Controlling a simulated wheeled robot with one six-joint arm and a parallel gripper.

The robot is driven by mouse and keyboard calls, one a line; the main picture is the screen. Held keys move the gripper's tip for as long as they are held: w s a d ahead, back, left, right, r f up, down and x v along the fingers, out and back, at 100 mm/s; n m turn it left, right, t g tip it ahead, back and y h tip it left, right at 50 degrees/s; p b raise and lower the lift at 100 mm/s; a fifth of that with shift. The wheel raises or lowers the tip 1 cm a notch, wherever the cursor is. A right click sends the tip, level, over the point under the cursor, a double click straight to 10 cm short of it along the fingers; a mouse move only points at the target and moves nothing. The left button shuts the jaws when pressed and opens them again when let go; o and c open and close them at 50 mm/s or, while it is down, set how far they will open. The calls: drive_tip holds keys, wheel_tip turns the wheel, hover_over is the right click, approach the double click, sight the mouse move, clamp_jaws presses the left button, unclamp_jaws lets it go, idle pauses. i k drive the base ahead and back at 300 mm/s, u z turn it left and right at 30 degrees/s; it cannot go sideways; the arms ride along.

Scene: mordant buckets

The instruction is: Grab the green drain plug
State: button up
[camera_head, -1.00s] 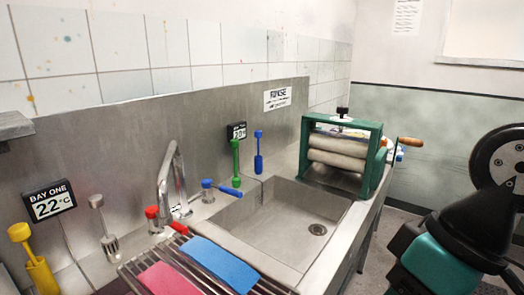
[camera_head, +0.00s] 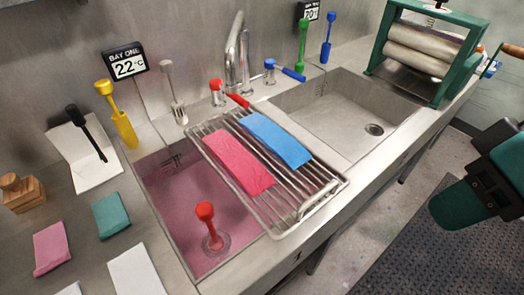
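The green drain plug (camera_head: 302,44) stands upright on the steel ledge behind the right basin, below the 20° sign. It has a knob on top of a thin stem and a wider lower part. A blue plug (camera_head: 326,46) stands just to its right. Part of my arm shows at the right edge, over the floor and well apart from the green plug. My gripper's fingertips do not show.
The tap (camera_head: 238,55) and the blue lever (camera_head: 288,71) stand left of the green plug. A rack (camera_head: 262,196) with pink and blue slabs spans the sink. A green-framed roller press (camera_head: 432,50) stands at right. The right basin (camera_head: 345,110) is empty.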

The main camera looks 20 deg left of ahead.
sight(303, 23)
drive_tip(key=z, duration=1.4)
drive_tip(key=i, duration=2.5)
drive_tip(key=u, duration=3.5)
drive_tip(key=i, duration=0.5)
drive_tip(key=u, duration=0.1)
